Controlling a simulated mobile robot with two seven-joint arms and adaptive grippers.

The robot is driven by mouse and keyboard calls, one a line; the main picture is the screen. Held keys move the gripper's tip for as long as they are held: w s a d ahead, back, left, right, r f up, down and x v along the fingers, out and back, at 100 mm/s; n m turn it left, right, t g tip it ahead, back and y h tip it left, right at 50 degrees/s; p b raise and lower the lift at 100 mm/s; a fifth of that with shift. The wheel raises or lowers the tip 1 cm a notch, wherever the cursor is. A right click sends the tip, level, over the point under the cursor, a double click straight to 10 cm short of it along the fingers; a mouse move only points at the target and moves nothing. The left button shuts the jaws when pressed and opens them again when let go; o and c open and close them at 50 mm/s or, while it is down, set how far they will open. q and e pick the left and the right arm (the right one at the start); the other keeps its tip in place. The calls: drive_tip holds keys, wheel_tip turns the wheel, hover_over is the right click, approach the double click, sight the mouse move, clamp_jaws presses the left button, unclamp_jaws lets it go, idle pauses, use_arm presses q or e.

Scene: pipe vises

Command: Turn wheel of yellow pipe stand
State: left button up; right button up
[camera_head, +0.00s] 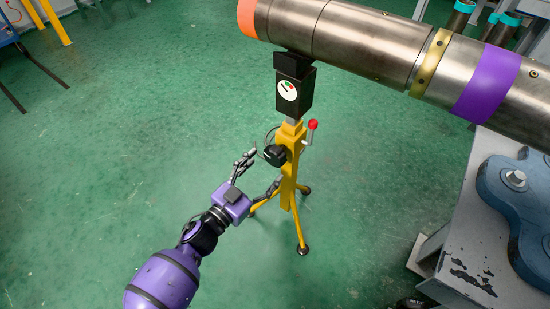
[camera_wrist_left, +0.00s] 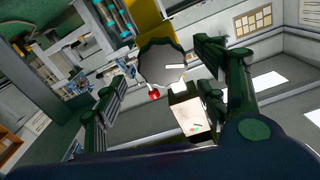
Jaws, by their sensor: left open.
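The yellow pipe stand (camera_head: 290,170) stands upright on three legs on the green floor. Its wheel, a black knob (camera_head: 274,155), sits on the side of the column facing my left arm. My left gripper (camera_head: 262,170) is open, with its fingers spread either side of the wheel's near side. In the left wrist view the dark round wheel (camera_wrist_left: 162,64) lies between the two fingers, with gaps showing; I cannot tell whether either finger touches it. A black head with a gauge (camera_head: 293,92) tops the stand under the pipe. My right gripper is out of view.
A thick metal pipe (camera_head: 370,45) with a purple band crosses above the stand. A red-tipped lever (camera_head: 312,125) sticks out on the column's right. A grey bench with a blue clamp (camera_head: 515,195) stands at right.

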sight(273, 161)
use_arm(q)
drive_tip(key=b+x, duration=0.1)
drive_tip(key=x, duration=0.4)
drive_tip(key=shift+d+f, duration=0.1)
drive_tip(key=shift+f, duration=0.05)
drive_tip(key=shift+w+d, duration=0.25)
drive_tip(key=shift+w, duration=0.1)
drive_tip(key=c, duration=1.1)
drive_tip(key=shift+m, duration=0.4)
